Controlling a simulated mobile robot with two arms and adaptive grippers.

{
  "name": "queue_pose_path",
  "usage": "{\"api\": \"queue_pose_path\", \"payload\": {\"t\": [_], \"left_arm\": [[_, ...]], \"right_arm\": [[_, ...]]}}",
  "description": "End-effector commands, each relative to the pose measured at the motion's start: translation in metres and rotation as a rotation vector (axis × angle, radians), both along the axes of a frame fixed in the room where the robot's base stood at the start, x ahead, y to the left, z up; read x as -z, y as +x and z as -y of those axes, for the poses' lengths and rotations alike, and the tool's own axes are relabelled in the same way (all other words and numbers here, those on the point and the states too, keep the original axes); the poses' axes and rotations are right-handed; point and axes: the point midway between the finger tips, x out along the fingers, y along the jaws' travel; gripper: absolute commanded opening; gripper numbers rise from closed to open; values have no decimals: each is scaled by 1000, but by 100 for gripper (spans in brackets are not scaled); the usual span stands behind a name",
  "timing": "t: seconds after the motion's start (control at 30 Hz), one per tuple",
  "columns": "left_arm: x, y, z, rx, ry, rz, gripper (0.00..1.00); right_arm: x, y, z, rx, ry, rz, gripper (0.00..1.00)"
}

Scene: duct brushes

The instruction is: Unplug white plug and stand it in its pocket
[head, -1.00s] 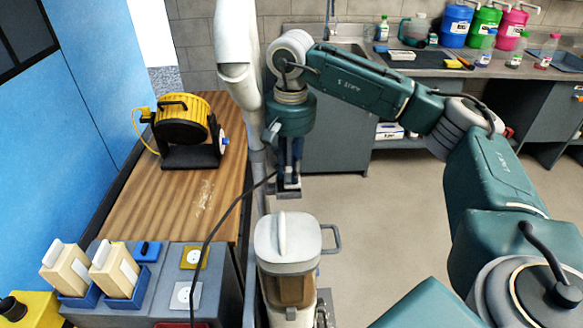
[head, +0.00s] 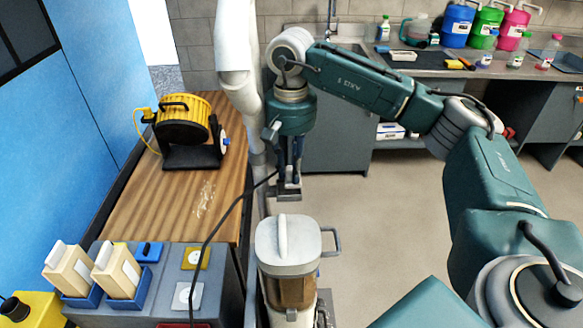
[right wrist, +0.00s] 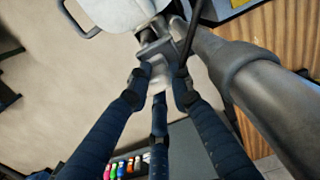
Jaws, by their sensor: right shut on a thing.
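My right gripper (head: 289,190) points down above the aisle, just beyond a lidded canister. In the right wrist view its fingers (right wrist: 158,88) are shut on a small pale thing (right wrist: 159,76), which looks like the white plug, mostly hidden by the fingertips. A black cord (head: 222,222) runs from the gripper down over the grey box. The box (head: 226,280) bears a yellow plate (head: 195,258) and a white plate (head: 186,297), each with a round white face. Two beige blocks stand in blue holders (head: 123,293), with a smaller blue piece (head: 149,250) beside them. My left gripper is out of view.
The canister (head: 288,248) and a pale upright pipe (head: 239,85) stand close to my gripper. A wooden bench (head: 205,195) holds a yellow cable reel (head: 182,130). Bottles and jugs stand on the back counter. Floor at right is open.

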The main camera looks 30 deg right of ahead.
Motion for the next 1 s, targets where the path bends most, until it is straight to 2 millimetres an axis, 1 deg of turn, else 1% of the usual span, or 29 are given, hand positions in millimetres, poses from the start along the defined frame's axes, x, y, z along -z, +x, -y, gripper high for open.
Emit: {"api": "queue_pose_path", "payload": {"t": [0.17,0.63,0.93,0.97,1.0], "left_arm": [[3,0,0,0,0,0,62],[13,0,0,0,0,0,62],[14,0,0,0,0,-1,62],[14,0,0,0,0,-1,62],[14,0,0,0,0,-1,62]], "right_arm": [[2,1,-2,-2,4,6,0],[18,1,-1,-3,1,2,0],[22,-1,-3,-6,2,-5,0],[23,-1,-3,-6,2,-6,24],[23,-1,-3,-6,2,-6,32]]}}
